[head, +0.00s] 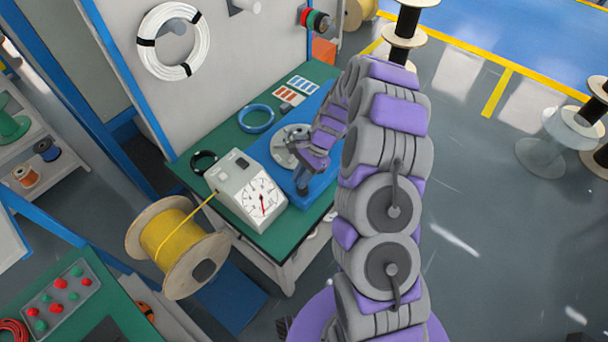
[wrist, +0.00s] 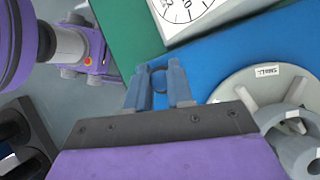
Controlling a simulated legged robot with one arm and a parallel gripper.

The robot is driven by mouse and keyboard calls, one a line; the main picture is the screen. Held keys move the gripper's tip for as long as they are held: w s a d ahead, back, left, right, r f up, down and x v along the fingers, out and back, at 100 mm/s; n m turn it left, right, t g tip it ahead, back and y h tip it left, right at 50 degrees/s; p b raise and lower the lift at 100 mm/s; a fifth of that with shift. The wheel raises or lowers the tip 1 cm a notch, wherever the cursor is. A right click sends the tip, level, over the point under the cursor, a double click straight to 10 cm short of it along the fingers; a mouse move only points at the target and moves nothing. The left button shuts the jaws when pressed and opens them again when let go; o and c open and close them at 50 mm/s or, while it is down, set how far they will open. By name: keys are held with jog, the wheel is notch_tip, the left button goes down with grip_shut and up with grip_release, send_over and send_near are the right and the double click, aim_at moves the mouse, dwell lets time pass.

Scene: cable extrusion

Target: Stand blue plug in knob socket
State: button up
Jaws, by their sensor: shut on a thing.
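My gripper (head: 303,187) reaches down over the blue board (head: 318,108) on the green bench, beside a pale round plate (head: 281,150). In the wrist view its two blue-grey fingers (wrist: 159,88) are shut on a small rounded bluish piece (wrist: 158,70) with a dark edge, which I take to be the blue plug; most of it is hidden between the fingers. The pale plate (wrist: 228,92) lies to the right of the fingers, with raised ribs, a "SMALL" label and a grey knob-like part (wrist: 300,150). I cannot tell which opening is the knob socket.
A white dial gauge (head: 248,192) stands on the bench left of my gripper. A blue ring (head: 256,118) and a black ring (head: 203,162) lie behind it. A yellow cable spool (head: 177,242) is beside the bench. A grey panel (head: 225,65) rises behind.

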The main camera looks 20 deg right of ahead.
jog(key=shift+a, duration=0.15)
jog(key=shift+d+p, duration=0.35)
jog(key=shift+d, duration=0.7)
jog(key=shift+a, duration=0.5)
jog(key=shift+d, duration=0.15)
jog(key=shift+d+p, duration=0.2)
jog(key=shift+p, duration=0.2)
jog(key=shift+a+p, duration=0.35)
jog(key=shift+a, duration=0.1)
jog(key=shift+f, duration=0.2)
jog(key=shift+f, duration=0.7)
